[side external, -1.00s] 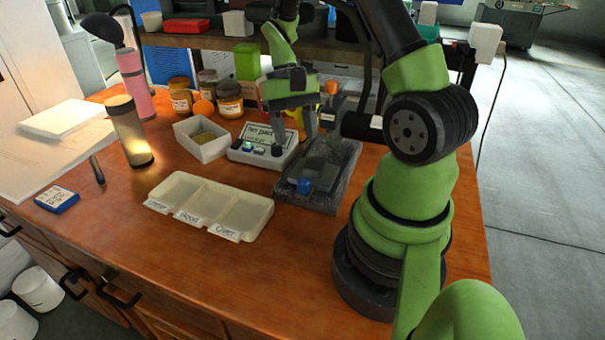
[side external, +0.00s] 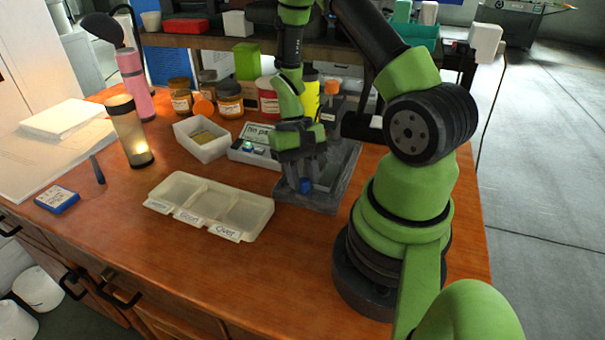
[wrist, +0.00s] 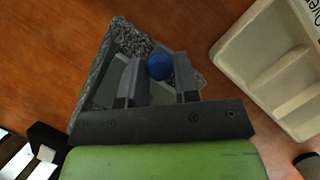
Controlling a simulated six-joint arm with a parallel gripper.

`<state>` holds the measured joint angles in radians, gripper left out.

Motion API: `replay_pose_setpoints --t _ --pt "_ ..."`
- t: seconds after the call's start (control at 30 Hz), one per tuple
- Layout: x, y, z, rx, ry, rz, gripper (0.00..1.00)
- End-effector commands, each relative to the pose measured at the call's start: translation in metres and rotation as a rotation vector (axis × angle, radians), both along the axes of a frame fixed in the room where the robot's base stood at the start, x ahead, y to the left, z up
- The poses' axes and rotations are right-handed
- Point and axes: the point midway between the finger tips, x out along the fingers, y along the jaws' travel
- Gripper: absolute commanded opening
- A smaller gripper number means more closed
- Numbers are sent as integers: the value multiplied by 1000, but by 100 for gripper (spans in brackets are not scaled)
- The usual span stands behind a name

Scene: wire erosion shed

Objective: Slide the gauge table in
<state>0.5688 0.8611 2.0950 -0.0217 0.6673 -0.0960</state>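The gauge fixture is a dark grey, stone-like base (side external: 312,205) on the bench, with a blue knob (side external: 305,185) at its near end. The base (wrist: 103,60) and the blue knob (wrist: 160,67) also show in the wrist view. My gripper (side external: 305,180) is low over the near end of the base, pointing down. In the wrist view its two fingers (wrist: 163,80) stand apart, with the knob between or just past their tips. I cannot tell whether either finger touches the knob. My gripper hides much of the sliding table.
A small display box (side external: 252,147) stands close left of the base, with a white bin (side external: 202,142) beyond it. A three-compartment tray (side external: 208,206) lies to the front left. Jars (side external: 229,100) and bottles stand behind. The front of the bench is clear.

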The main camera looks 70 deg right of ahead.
Motion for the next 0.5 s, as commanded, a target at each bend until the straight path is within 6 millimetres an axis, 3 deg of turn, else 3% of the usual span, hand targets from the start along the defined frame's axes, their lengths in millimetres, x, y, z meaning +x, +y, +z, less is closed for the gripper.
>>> replay_pose_setpoints --t 0.03,0.1,0.13,0.27,0.5 --pt "0 0 0 0 0 0 17" --pt "0 0 0 0 0 0 1" --pt "0 0 0 0 0 0 0" --pt "0 -2 0 0 -1 0 0" --pt "2 -41 0 -1 -7 -3 0"
